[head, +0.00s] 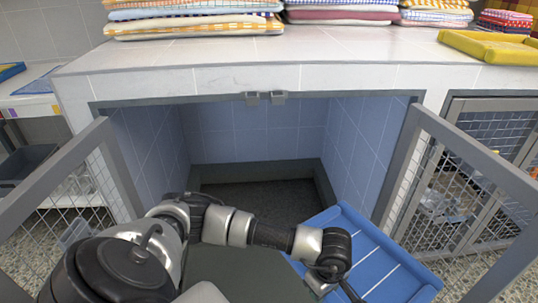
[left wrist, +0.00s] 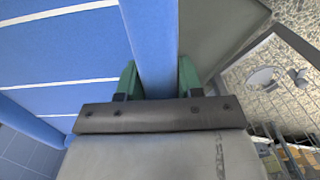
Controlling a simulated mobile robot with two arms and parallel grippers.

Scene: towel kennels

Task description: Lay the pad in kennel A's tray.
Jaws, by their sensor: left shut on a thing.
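The blue pad (head: 365,255) has thin white stripes and a raised padded edge. It is tilted in front of the open kennel's right side, outside the opening. My left gripper (left wrist: 157,75) is shut on the pad's padded edge, with a green finger on each side; its fingertips are mostly hidden in the head view. Inside the open kennel, a dark grey tray (head: 255,171) with a raised rim lies on the floor, and no pad shows in it. My arm hides part of its front. I can read no kennel letter. My right gripper is out of view.
Mesh doors stand open on the left (head: 70,165) and right (head: 455,165) of the kennel. A latch (head: 265,97) sits on the top edge. Folded towels (head: 190,22) and a yellow pad (head: 490,45) lie on the counter above. A shut mesh kennel (head: 495,125) is at right.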

